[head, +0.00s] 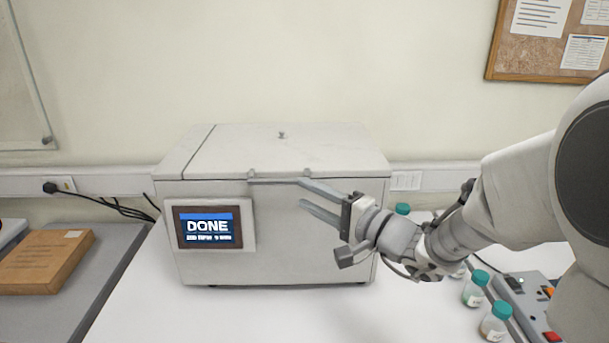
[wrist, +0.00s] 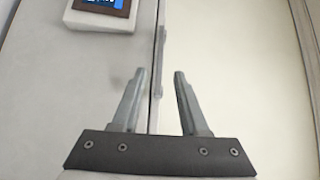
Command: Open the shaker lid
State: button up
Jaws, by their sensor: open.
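The shaker (head: 300,235) is a white box on the white table, with a lit screen (head: 207,229) on its front left that reads DONE. Its lid (head: 285,150) lies flat and closed on top, with a small knob (head: 282,134) near the back. A handle bar (head: 290,181) runs along the lid's front edge. My gripper (head: 300,194) is open and empty at the front edge of the lid, by the handle. In the wrist view my gripper's fingers (wrist: 158,75) stand on either side of the lid's front seam (wrist: 158,60). I cannot tell whether a finger touches the handle.
Bottles with teal caps (head: 475,289) stand on the table at the right, beside a grey device with a red button (head: 525,300). A brown box (head: 47,262) lies on a grey surface at the left. The white table (head: 240,315) in front of the shaker is clear.

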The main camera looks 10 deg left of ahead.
aim_at(282, 183)
jog(key=p+x, duration=0.1)
jog(key=x, duration=0.6)
jog(key=shift+a, duration=0.2)
grip_shut()
dwell(1.1)
